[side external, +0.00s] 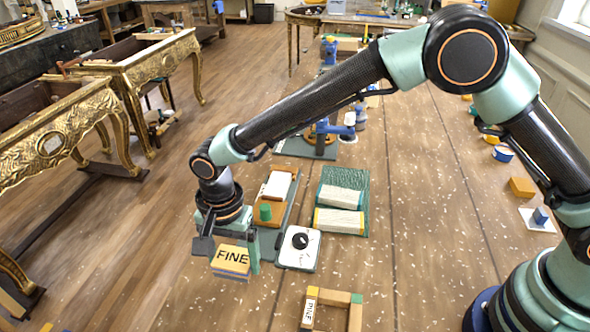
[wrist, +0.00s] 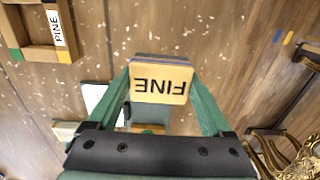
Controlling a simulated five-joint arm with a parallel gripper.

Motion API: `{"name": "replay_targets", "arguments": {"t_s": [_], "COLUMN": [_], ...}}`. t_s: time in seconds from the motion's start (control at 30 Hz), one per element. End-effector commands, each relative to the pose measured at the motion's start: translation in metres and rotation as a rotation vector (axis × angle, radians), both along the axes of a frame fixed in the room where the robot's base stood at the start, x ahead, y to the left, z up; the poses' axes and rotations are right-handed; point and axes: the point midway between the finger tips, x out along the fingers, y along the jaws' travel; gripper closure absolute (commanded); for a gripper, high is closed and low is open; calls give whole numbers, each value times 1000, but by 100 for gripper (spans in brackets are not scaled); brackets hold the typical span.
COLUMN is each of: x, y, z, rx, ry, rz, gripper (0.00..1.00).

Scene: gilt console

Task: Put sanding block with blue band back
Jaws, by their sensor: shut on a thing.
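The sanding block (side external: 232,259) has a tan top marked FINE and a blue band below it. My gripper (wrist: 160,82) is shut on the block (wrist: 160,84), with one green finger on each side. It holds the block at the left of the work area in the side view; its exact height cannot be told. The wrist view shows this frame (wrist: 28,53) at upper left. Its visible inside is empty.
A white-topped device with a black knob (side external: 299,246) stands close right of my gripper. Behind are a tray with a green cylinder (side external: 265,212) and a green mat (side external: 362,180) with two pale blocks. Gilt tables (side external: 60,130) stand left. Wood shavings dot the clear planks.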

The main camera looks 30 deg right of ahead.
Motion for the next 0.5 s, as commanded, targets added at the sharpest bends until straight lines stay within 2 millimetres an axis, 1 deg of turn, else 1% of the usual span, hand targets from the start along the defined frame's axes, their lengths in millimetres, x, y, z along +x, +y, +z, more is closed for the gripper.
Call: {"name": "replay_targets", "arguments": {"t_s": [0.07, 0.3, 0.4, 0.5], "x": [0, 0, 0, 0], "y": [0, 0, 0, 0], "z": [-6, -38, -44, -44], "rx": [-1, 0, 1, 1], "ry": [1, 0, -1, -1], "rz": [0, 0, 0, 0], "gripper": [68, 68, 68, 68]}}
